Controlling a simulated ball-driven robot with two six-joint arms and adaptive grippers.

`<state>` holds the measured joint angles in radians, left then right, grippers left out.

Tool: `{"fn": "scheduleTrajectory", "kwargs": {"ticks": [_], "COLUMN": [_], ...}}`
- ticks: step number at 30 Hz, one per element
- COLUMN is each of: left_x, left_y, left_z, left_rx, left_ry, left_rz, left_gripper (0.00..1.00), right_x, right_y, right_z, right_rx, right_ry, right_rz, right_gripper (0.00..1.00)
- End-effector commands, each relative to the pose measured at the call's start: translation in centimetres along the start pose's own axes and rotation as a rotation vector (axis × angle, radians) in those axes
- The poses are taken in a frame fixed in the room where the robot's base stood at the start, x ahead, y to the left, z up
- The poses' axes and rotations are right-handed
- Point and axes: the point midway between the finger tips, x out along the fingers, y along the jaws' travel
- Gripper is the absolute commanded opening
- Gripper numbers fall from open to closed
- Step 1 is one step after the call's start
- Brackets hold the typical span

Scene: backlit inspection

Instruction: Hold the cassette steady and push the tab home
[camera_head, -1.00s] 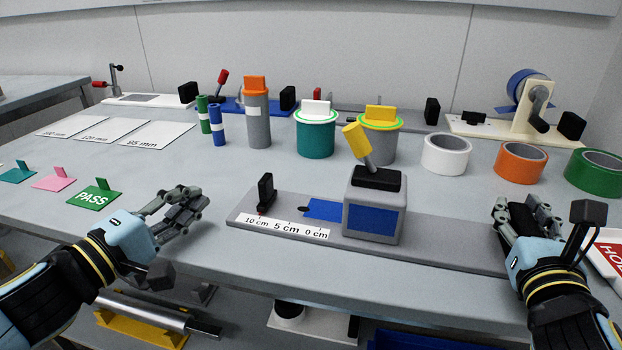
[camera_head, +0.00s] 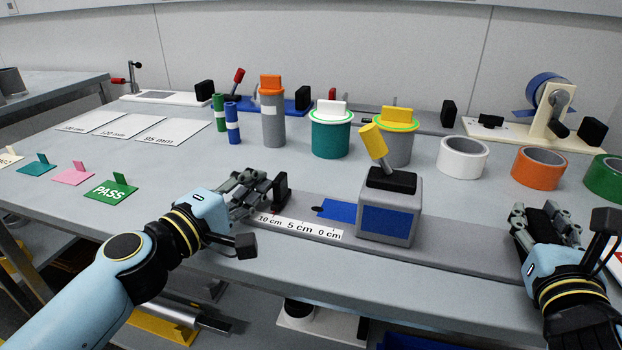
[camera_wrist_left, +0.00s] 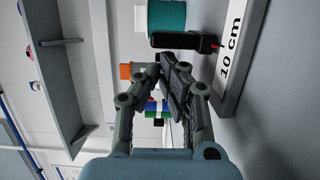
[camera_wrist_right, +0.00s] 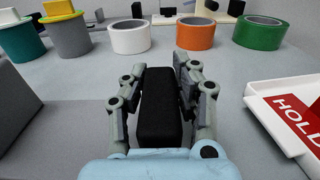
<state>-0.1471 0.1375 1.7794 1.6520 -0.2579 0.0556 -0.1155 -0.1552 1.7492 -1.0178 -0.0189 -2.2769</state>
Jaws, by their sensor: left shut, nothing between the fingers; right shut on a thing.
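A long grey base (camera_head: 455,252) lies along the table's front and carries a grey block with a blue front panel (camera_head: 389,221) and a yellow-tipped lever (camera_head: 374,141). A blue strip (camera_head: 337,210) runs out of the block's left side, behind a white 10–5–0 cm scale (camera_head: 299,229). A black upright tab (camera_head: 281,192) stands at the base's left end; its red mark shows in the left wrist view (camera_wrist_left: 215,45). My left gripper (camera_head: 262,184) is shut and empty just left of the tab; contact is unclear. My right gripper (camera_head: 546,218) is shut on a black upright grip (camera_wrist_right: 158,108).
A white tray with a red HOLD label (camera_wrist_right: 290,110) lies right of my right gripper. Tape rolls (camera_head: 463,158) and lidded canisters (camera_head: 331,135) stand behind the base. A green PASS card (camera_head: 111,190) lies left.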

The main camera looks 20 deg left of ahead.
Motion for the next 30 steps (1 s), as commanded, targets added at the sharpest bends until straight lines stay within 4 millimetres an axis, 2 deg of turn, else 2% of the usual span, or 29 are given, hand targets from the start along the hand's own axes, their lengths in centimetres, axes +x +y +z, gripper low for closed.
{"fn": "scheduleTrajectory", "kwargs": {"ticks": [1, 5, 12, 16, 20, 30], "left_x": [0.0, 0.1, 1.2, 1.6, 1.7, 1.6], "left_y": [-0.1, -0.1, 0.0, 0.0, 0.0, 0.0], "left_z": [0.0, 0.4, 5.1, 6.7, 7.2, 6.8], "left_rx": [0.000, -0.001, -0.007, -0.003, 0.000, 0.002], "left_ry": [0.000, 0.000, -0.001, -0.001, -0.003, -0.002], "left_rz": [0.000, 0.001, 0.004, 0.003, 0.002, 0.002], "left_gripper": [0.00, 0.00, 0.00, 0.00, 0.00, 0.00], "right_x": [-0.1, -0.1, -0.1, -0.1, -0.1, -0.1], "right_y": [0.0, 0.0, 0.0, 0.0, 0.0, 0.0], "right_z": [-0.5, -0.5, -0.5, -0.5, -0.5, -0.5], "right_rx": [-0.001, -0.001, -0.001, -0.001, -0.001, -0.001], "right_ry": [0.010, 0.011, 0.010, 0.010, 0.011, 0.011], "right_rz": [-0.002, -0.002, -0.001, -0.001, -0.002, -0.002], "right_gripper": [0.00, 0.00, 0.00, 0.00, 0.00, 0.00]}}
